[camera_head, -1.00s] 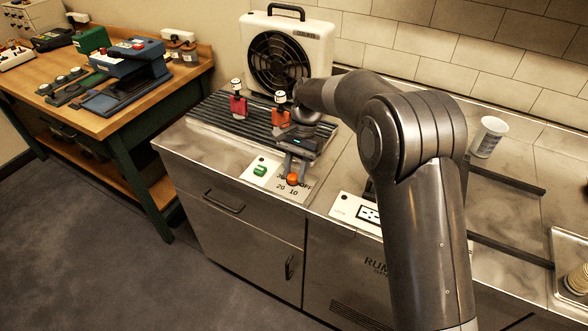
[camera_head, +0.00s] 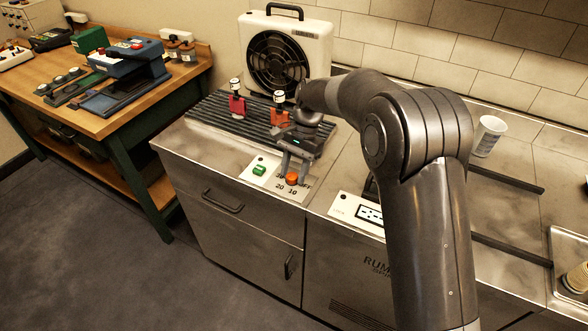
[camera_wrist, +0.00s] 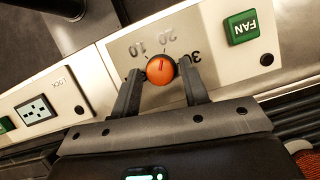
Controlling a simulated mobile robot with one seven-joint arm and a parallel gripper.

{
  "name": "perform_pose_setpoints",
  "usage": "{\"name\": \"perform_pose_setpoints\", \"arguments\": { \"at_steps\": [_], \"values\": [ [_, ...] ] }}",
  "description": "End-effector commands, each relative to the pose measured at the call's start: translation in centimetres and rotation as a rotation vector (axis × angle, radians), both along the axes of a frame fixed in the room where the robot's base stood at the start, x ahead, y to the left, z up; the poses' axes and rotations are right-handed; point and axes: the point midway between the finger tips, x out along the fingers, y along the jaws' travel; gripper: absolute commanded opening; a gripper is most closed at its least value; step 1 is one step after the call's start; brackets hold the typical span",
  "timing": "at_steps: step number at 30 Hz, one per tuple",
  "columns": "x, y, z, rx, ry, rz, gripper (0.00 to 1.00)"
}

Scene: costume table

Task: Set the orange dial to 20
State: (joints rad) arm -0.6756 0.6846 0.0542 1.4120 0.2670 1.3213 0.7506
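The orange dial (camera_wrist: 161,70) is on a pale panel (camera_wrist: 110,45) with the printed numbers 10, 20 and 30 around it. A dark red line on its face points roughly toward 20 in the wrist view. My gripper (camera_wrist: 161,66) has one finger on each side of the dial, and its fingertips appear to touch the dial's sides. In the head view, my gripper (camera_head: 293,176) reaches down over the dial (camera_head: 292,179) near the counter's front edge. The OFF label is partly hidden by the gripper in the head view.
A green FAN switch (camera_wrist: 241,27) sits beside the dial. A socket panel marked LOCK (camera_head: 358,211) is to the right. A ribbed dark mat (camera_head: 215,110) with red (camera_head: 237,106) and orange (camera_head: 279,117) items and a fan (camera_head: 285,55) stand behind.

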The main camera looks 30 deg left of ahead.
Motion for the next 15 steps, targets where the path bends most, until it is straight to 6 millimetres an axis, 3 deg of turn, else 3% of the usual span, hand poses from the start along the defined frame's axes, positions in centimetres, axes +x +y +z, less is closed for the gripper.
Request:
{"name": "perform_pose_setpoints", "arguments": {
  "at_steps": [10, 15],
  "values": [
    [0.1, 0.0, 0.2, 0.001, -0.002, 0.0, 0.49],
    [0.8, -0.1, 1.8, 0.003, -0.004, -0.002, 0.49]
  ]
}}
